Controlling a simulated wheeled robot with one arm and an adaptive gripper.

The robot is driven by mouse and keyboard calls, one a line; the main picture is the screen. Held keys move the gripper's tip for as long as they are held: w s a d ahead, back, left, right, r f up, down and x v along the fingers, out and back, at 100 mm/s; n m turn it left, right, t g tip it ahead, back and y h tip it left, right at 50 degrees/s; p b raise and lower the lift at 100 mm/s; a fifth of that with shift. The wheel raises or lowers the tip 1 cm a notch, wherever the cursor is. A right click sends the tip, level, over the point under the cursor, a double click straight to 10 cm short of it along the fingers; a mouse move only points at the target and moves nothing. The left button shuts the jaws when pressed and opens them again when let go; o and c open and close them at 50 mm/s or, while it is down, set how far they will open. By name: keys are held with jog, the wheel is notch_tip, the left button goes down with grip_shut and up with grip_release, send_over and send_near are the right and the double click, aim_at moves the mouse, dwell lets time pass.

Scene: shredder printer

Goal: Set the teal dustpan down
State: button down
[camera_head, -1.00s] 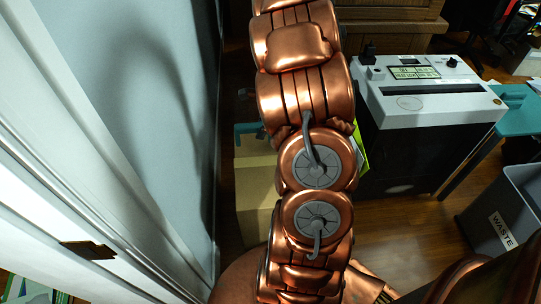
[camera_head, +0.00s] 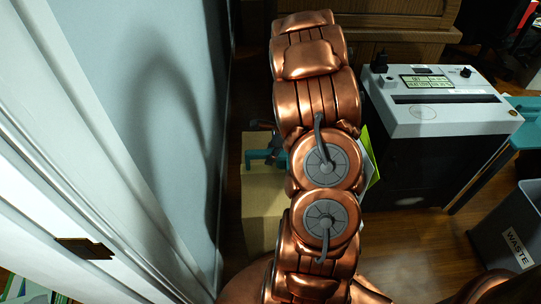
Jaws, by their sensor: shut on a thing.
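A teal piece (camera_head: 264,157), which looks like part of the dustpan, shows just left of my arm, above or on the top of a tan box (camera_head: 262,200). My arm hides the rest of it. A small dark part of my gripper (camera_head: 262,126) shows beside the arm at the teal piece; most of the gripper is hidden behind the copper arm links. The gripper is shut on the teal dustpan. I cannot tell whether the dustpan touches the box.
A white-topped shredder (camera_head: 440,105) with a dark body stands right of the arm. A green-edged sheet or folder (camera_head: 369,157) shows between them. A grey waste bin (camera_head: 510,235) and teal table (camera_head: 528,110) are at the right. A pale wall (camera_head: 170,120) is close on the left.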

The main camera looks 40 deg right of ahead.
jog(key=c, duration=0.9)
grip_release()
